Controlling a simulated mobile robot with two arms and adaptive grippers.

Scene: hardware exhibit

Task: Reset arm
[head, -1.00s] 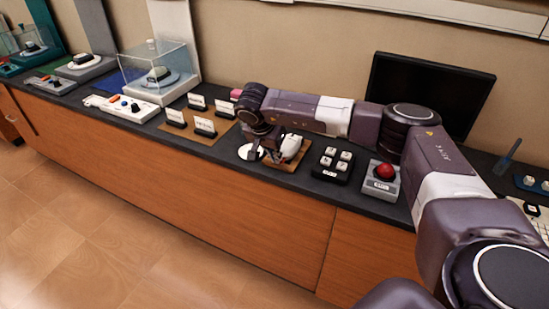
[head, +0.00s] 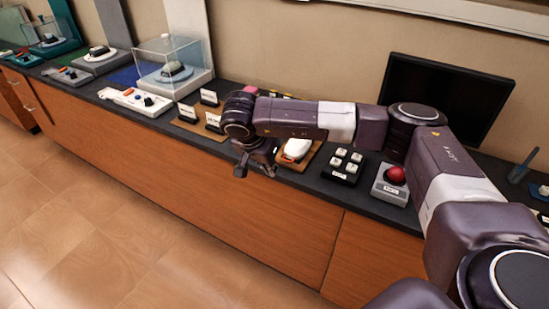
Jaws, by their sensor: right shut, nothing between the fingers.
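My right arm reaches in from the right across the counter in the head view. Its gripper (head: 254,172) hangs in front of the counter's front edge, beside a white mouse-like device (head: 296,149) on a brown board. The fingers are small in the picture and look shut, with nothing seen between them. My left gripper is not in view.
The dark counter (head: 258,185) holds a black block with white keys (head: 343,163), a red button on a grey box (head: 395,175), small label cards (head: 187,113), a white controller panel (head: 135,101) and a clear display case (head: 173,68). A black monitor (head: 446,97) stands behind. The floor in front is clear.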

